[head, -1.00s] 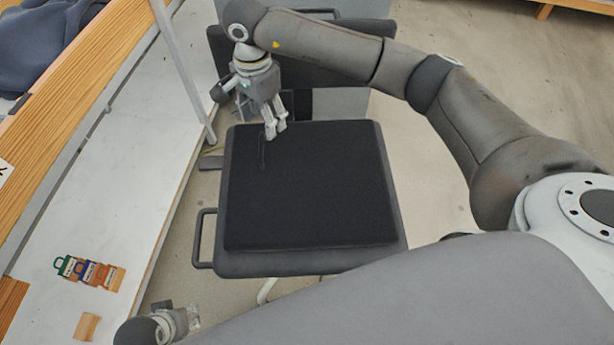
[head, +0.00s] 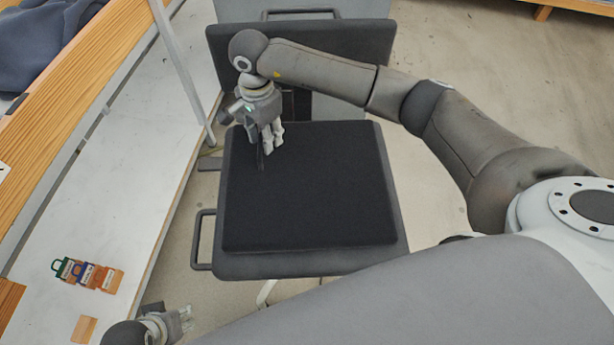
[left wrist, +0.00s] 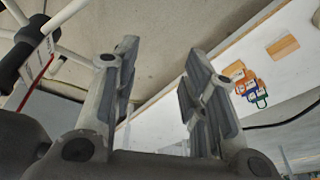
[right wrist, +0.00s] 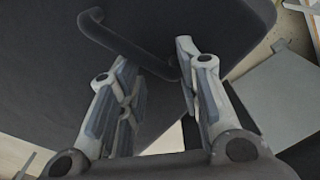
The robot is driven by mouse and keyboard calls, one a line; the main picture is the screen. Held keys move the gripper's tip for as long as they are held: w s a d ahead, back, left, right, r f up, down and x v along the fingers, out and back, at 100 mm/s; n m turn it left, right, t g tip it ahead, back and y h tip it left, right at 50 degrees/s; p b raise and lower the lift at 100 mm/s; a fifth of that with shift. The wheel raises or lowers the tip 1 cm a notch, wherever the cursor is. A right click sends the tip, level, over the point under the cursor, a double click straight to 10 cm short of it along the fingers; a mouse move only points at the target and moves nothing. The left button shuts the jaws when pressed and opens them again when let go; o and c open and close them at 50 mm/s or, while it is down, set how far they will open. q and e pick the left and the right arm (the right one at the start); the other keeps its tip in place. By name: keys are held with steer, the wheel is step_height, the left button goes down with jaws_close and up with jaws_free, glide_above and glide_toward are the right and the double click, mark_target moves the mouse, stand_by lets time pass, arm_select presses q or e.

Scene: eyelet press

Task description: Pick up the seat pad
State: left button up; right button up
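The seat pad (head: 310,195) is a flat black square lying on the grey chair seat (head: 330,266). A thin dark loop (head: 261,158), seemingly a handle, stands near the pad's far left corner. My right gripper (head: 272,148) is over that corner, beside the loop. In the right wrist view my right gripper (right wrist: 153,55) is open, and a dark loop-shaped handle (right wrist: 125,45) reaches between its fingers without clear contact. My left gripper (head: 187,320) is low at the left, away from the pad. In the left wrist view it (left wrist: 160,55) is open and empty.
The chair back (head: 330,45) stands behind the seat, and a side loop (head: 203,240) sticks out left. Floor at right is clear.

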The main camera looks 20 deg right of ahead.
jaws_close()
steer(key=shift+r, duration=0.1)
stand_by(0.3)
